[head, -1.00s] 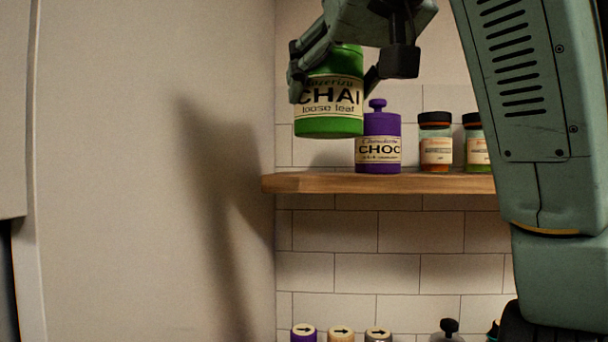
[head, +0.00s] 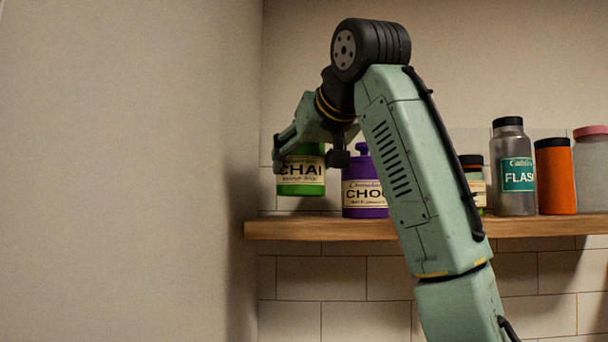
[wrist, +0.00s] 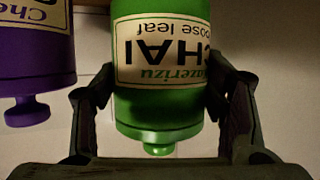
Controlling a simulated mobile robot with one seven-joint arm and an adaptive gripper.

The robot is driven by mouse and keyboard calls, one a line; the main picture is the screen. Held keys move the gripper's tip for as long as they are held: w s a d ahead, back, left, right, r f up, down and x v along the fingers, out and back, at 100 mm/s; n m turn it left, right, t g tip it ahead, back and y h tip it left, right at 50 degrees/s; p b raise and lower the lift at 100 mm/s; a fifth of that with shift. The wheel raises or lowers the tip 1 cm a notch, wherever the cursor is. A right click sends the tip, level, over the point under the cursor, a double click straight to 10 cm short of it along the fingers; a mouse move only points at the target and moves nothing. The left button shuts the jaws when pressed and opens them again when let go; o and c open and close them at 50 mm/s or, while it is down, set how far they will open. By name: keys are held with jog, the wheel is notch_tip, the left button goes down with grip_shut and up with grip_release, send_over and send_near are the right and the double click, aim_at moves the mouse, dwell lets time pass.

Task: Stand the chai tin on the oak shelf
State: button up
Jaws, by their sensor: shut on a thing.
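The green chai tin (head: 301,176) with its cream CHAI label is held upright by my gripper (head: 300,158) near the left end of the oak shelf (head: 330,228). A gap shows between the tin's base and the shelf's front edge in the head view, so it appears raised above the board. In the wrist view the tin (wrist: 160,95) appears upside down, between the two fingers of my gripper (wrist: 160,105), which are shut on it. The tin's top is partly hidden by my gripper in the head view.
A purple CHOC tin (head: 364,195) stands just right of the chai tin, and shows in the wrist view (wrist: 38,75). Further right are a spice jar (head: 474,188), a grey flask (head: 514,195), an orange canister (head: 555,180) and a pink-lidded jar (head: 592,170). A wall closes the left side.

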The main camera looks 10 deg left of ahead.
aim_at(309, 173)
jog(key=shift+w, duration=0.2)
jog(key=shift+s+f, duration=0.1)
jog(key=shift+f, duration=1.6)
jog(key=shift+f, duration=0.3)
jog(key=o, duration=1.4)
jog(key=shift+r, duration=0.1)
